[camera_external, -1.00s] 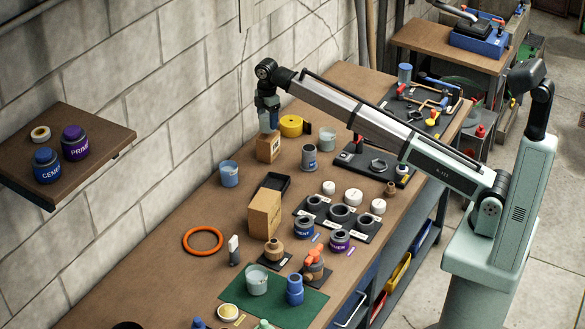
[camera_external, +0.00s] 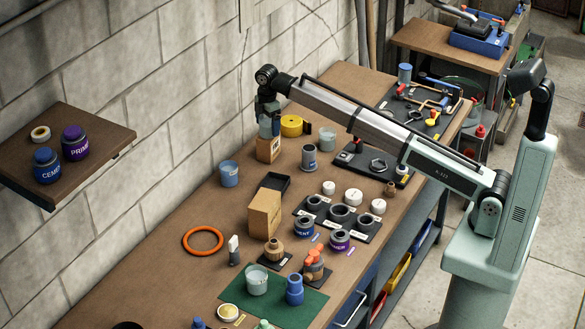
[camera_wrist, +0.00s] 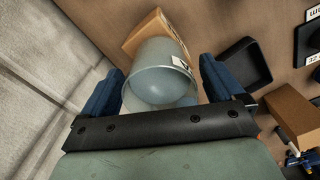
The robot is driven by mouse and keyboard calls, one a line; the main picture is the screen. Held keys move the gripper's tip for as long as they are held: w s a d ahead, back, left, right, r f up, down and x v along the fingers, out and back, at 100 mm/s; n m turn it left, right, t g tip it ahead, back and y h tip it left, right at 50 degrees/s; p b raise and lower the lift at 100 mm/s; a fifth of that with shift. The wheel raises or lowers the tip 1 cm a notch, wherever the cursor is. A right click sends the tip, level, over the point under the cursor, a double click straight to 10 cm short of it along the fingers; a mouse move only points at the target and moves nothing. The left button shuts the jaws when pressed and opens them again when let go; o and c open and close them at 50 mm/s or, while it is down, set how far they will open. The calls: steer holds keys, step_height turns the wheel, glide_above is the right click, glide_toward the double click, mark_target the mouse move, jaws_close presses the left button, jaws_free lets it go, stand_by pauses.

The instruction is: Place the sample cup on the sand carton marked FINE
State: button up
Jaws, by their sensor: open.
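The sample cup (camera_wrist: 158,82), a translucent grey-blue cup with a small white label, is between the two blue fingers of my gripper (camera_external: 269,122) in the wrist view. The fingers are open on either side of it. Below the cup is a small brown carton (camera_external: 268,149) with a white label, near the wall; its edge also shows in the wrist view (camera_wrist: 148,34). The cup appears upright over the carton's top, but its base is hidden, so contact is hard to confirm. The label's words are not readable.
A yellow tape roll (camera_external: 291,125) and a clear cup (camera_external: 327,138) stand close on the right. A blue cup (camera_external: 229,173), a black tray (camera_external: 274,182) and a taller carton (camera_external: 265,214) are nearer the front. The block wall is close on the left.

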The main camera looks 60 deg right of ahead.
step_height(320, 180, up, 12)
steer(key=shift+r, duration=0.15)
stand_by(0.6)
